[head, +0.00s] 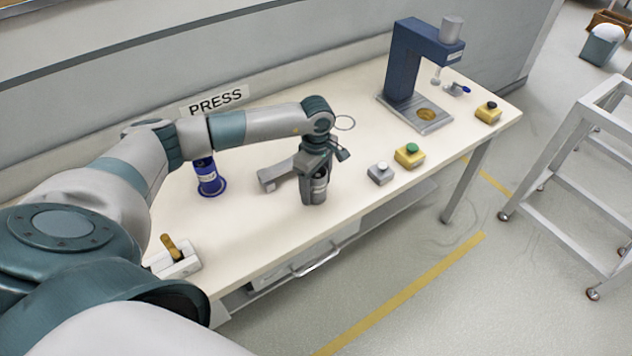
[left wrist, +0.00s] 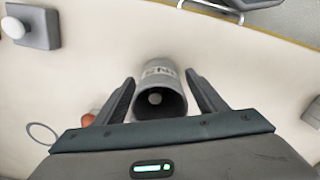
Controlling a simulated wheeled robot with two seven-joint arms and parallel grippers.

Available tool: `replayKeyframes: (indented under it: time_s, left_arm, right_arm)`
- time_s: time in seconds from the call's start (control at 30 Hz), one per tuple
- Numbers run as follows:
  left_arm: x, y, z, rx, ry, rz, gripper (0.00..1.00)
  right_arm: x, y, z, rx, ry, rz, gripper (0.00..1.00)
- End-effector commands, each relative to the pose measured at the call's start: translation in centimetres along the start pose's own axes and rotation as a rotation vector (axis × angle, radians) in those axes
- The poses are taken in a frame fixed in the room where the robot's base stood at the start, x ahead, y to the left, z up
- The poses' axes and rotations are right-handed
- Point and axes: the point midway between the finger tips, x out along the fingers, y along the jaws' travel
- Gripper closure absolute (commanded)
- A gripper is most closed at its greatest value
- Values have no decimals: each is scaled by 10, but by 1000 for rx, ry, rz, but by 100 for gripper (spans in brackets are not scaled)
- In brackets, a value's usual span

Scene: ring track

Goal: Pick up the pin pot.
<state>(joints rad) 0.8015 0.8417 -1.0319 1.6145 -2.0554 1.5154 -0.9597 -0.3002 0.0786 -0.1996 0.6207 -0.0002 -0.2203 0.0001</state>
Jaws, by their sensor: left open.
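The pin pot (left wrist: 158,90) is a grey cylinder with dark lettering and an open, dark mouth. In the left wrist view it stands between the two fingers of my left gripper (left wrist: 159,80), with a visible gap on each side. In the head view the pot (head: 321,184) shows partly behind the fingers of my left gripper (head: 314,188), near the front edge of the bench. My left gripper is open and points down around the pot. Contact with the pot cannot be made out. My right gripper is not in view.
A grey angled block (head: 278,178) lies just left of the pot on the bench (head: 250,245). A grey button box (head: 380,173), a yellow button box (head: 409,155) and a blue press (head: 412,75) are to the right.

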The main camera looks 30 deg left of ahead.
Motion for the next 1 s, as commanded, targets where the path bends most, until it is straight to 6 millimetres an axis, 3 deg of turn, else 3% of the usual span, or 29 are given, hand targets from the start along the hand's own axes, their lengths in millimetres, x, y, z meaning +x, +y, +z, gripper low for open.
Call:
replayKeyframes:
  time_s: [0.57,0.77,1.0]
  left_arm:
    - [7,0,0,1,0,2,35]
    - [7,0,0,1,1,2,79]
    - [6,1,0,1,0,2,79]
  right_arm:
    - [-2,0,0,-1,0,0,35]
    - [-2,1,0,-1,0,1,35]
    - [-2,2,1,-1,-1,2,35]
